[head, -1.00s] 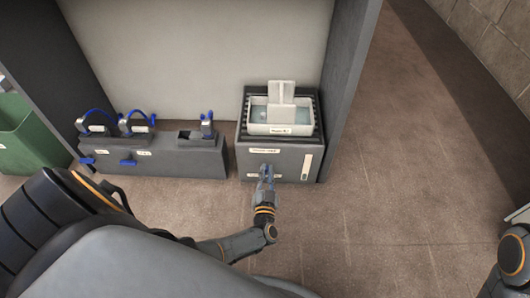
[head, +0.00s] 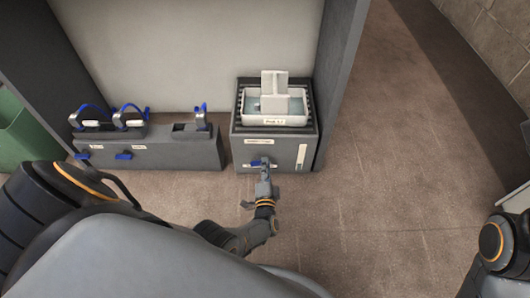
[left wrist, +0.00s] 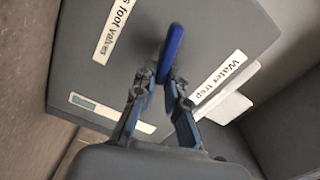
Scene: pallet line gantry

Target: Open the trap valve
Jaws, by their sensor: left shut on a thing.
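The trap valve's blue lever (head: 257,162) is on the front of a grey box (head: 282,158) in the head view. In the left wrist view the blue lever (left wrist: 174,48) stands out between my fingers, beside a label reading "Water trap" (left wrist: 219,78). My left gripper (head: 264,173) is at the box front, shut on the lever; its fingers also show in the left wrist view (left wrist: 163,88). In the head view the lever points left, partly hidden by the gripper. My right gripper is out of view.
A white tray (head: 297,120) holding liquid and an upright white piece (head: 274,91) sits on the box. A long grey bench (head: 190,153) with several blue-handled fittings stands left. A dark post (head: 343,80) stands right of the box. A green bin (head: 17,136) is far left.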

